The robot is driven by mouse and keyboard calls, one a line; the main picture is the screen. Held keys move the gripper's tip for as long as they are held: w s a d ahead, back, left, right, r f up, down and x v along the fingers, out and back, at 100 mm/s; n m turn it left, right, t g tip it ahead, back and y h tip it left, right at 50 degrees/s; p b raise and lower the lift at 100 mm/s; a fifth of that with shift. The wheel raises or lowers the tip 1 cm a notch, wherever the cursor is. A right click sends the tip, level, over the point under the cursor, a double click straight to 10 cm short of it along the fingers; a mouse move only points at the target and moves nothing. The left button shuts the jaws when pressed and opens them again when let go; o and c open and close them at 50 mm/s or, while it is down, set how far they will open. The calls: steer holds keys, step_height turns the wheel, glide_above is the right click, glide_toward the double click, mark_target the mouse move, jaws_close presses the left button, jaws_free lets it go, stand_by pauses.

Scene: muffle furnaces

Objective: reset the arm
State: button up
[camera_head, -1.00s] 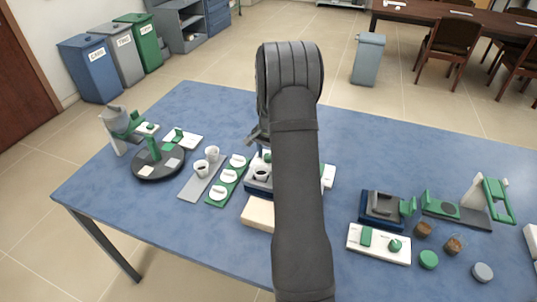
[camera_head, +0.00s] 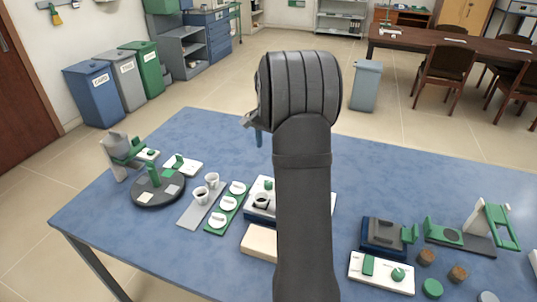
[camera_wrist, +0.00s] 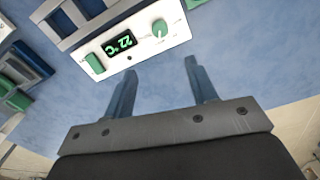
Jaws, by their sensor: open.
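My arm rises through the middle of the head view, with a dark ribbed wrist at its top. Part of my gripper (camera_head: 257,136) shows at the left of the wrist, over the blue table (camera_head: 400,165). In the wrist view my gripper (camera_wrist: 158,88) has its two blue-grey fingers well apart with nothing between them. Beyond the fingertips is a white control panel (camera_wrist: 145,50) with a green display reading about 22 °C, a green button and a green knob. My arm hides part of the middle of the table.
A device with a cup (camera_head: 260,202) stands beside my arm. Left of it are a green tray with white dishes (camera_head: 227,209), two cups on a grey plate (camera_head: 188,213) and a black round stand (camera_head: 158,195). A blue-grey furnace (camera_head: 383,236) with a white panel (camera_head: 381,273) stands right.

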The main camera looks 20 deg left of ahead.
steer(key=shift+r, duration=0.25)
step_height(320, 180, down, 17)
steer(key=shift+f, duration=0.2)
stand_by(0.6)
